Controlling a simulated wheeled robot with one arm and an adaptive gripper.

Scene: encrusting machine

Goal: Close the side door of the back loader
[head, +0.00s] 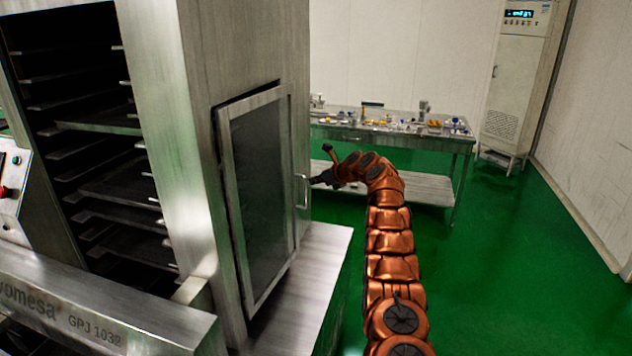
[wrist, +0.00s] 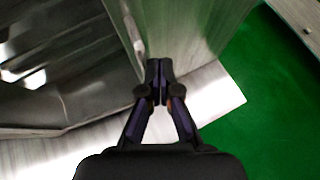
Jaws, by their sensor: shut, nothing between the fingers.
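The side door (head: 258,190) of the steel loader is a metal frame with a dark glass pane. A dark gap shows along its top and left edge, and I cannot tell how far it stands from its opening. Its upright bar handle (head: 303,191) is on the right edge. My gripper (head: 316,181) is just right of the handle, its fingers partly hard to make out. In the wrist view my gripper (wrist: 159,68) has its fingers together and empty, beside a pale upright bar that looks like the handle (wrist: 132,33). The glass pane (wrist: 70,65) fills the left.
The loader's open front (head: 95,140) holds several dark shelves at left. A steel ledge (head: 310,275) juts out below the door. A worktable (head: 440,142) with small items stands behind my arm, and a tall cabinet (head: 515,85) at the back right. Green floor (head: 520,270) is clear at right.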

